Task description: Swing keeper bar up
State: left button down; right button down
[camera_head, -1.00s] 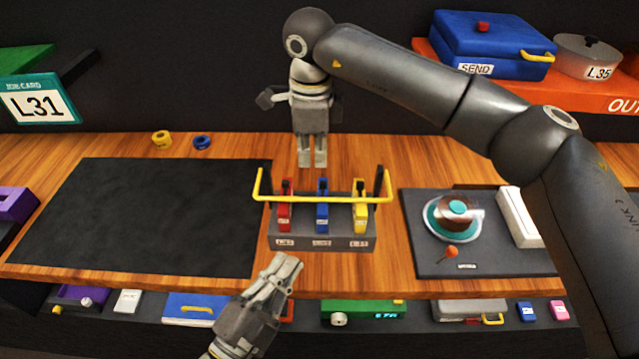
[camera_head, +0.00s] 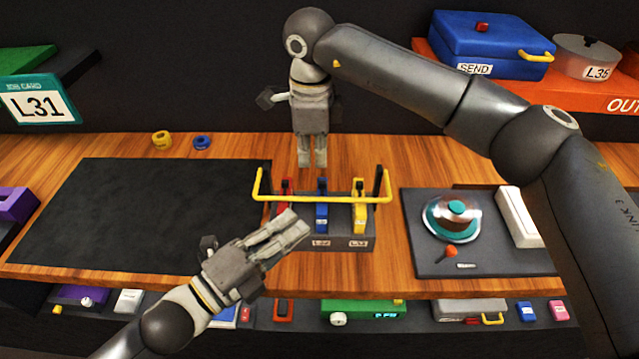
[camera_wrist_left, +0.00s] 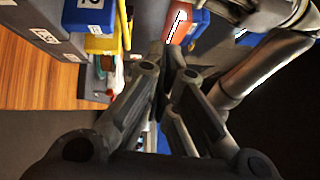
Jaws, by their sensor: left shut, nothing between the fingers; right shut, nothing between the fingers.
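The yellow keeper bar (camera_head: 325,200) lies across the front of a grey rack in the head view. The rack (camera_head: 340,243) holds a red lever (camera_head: 285,187), a blue lever (camera_head: 321,212) and a yellow lever (camera_head: 360,216). My left gripper (camera_head: 300,222) is shut and empty, just in front of and below the bar's left part. It hides the rack's left front and most of the red lever. I cannot tell whether it touches the rack. In the left wrist view the bar (camera_wrist_left: 126,25) shows beside a blue part. My right gripper (camera_head: 312,165) is shut and points down behind the rack.
A black mat (camera_head: 140,215) lies left of the rack. A dark panel (camera_head: 480,262) with a trackball (camera_head: 452,215) stands to the right. Yellow (camera_head: 161,139) and blue (camera_head: 202,142) rings lie at the back. A shelf of boxes runs below the table's front edge.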

pick_arm(q)
jog(key=x, duration=0.5)
jog(key=w+a+x, duration=0.1)
jog(key=x, duration=0.2)
jog(key=shift+w+d+r, duration=0.15)
jog(key=shift+w, duration=0.95)
dwell(0.5)
pick_arm(e)
jog(key=c, duration=1.6)
grip_release()
jog(key=shift+o, duration=0.2)
